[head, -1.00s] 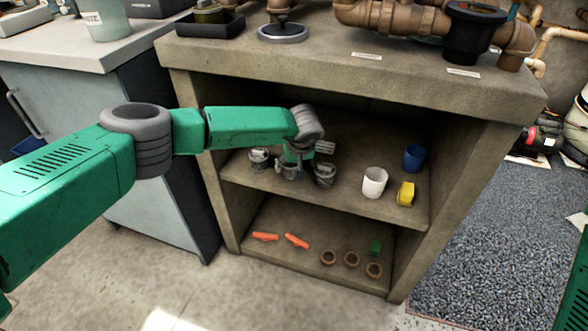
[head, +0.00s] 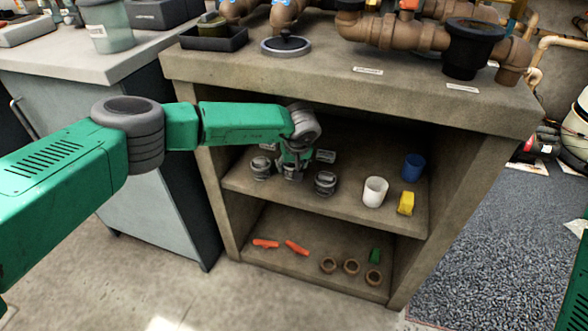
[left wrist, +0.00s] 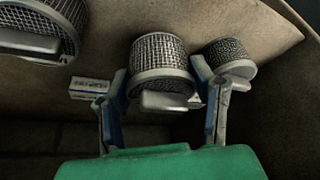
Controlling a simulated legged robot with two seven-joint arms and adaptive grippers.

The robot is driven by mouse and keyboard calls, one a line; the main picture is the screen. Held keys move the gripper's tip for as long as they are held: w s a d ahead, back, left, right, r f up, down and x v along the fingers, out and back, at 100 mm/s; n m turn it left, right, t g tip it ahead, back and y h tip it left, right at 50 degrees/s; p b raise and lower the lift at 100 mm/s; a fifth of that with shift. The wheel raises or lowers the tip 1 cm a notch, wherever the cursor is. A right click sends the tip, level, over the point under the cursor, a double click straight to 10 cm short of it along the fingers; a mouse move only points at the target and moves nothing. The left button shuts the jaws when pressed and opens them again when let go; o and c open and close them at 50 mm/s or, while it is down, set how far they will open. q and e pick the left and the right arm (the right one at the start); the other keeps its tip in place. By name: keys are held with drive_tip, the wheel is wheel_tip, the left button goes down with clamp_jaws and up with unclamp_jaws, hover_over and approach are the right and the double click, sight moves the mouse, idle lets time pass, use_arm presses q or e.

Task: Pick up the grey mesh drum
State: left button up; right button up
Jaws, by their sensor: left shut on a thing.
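Three grey mesh drums stand on the upper shelf inside the cabinet. The middle grey mesh drum (head: 291,173) is at my left gripper (head: 292,168), which is shut on it. In the left wrist view this drum (left wrist: 160,52) sits between the two fingers of my left gripper (left wrist: 160,82). Its far side and underside are hidden. The left drum (head: 260,168) and the right drum (head: 325,183) stand close on either side of it. I cannot tell whether the held drum is clear of the shelf. My right gripper is not in view.
A white cup (head: 375,192), a blue cup (head: 412,167) and a yellow block (head: 406,204) stand to the right on the upper shelf (head: 345,201). Small orange, brown and green items lie on the lower shelf.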

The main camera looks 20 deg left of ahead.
use_arm(q)
drive_tip(key=s+d+p, duration=0.4)
drive_tip(key=s+d, duration=0.5)
drive_tip(key=s, duration=0.5)
drive_tip(key=s+a+r+m+h+p, duration=0.15)
drive_tip(key=a+r, duration=0.25)
drive_tip(key=r, duration=0.5)
drive_tip(key=s+a+r+m+p, duration=0.1)
drive_tip(key=s+a+r+m, duration=0.2)
drive_tip(key=r, duration=0.6)
drive_tip(key=s+a+r+m+p, duration=0.1)
drive_tip(key=s+a+r+m, duration=0.1)
drive_tip(key=s+a+r, duration=0.4)
drive_tip(key=s+f, duration=0.4)
drive_tip(key=shift+s+d+f+t+h, duration=0.25)
drive_tip(key=shift+s+f+t+h, duration=0.1)
drive_tip(key=shift+s+h, duration=0.1)
drive_tip(key=shift+w, duration=0.1)
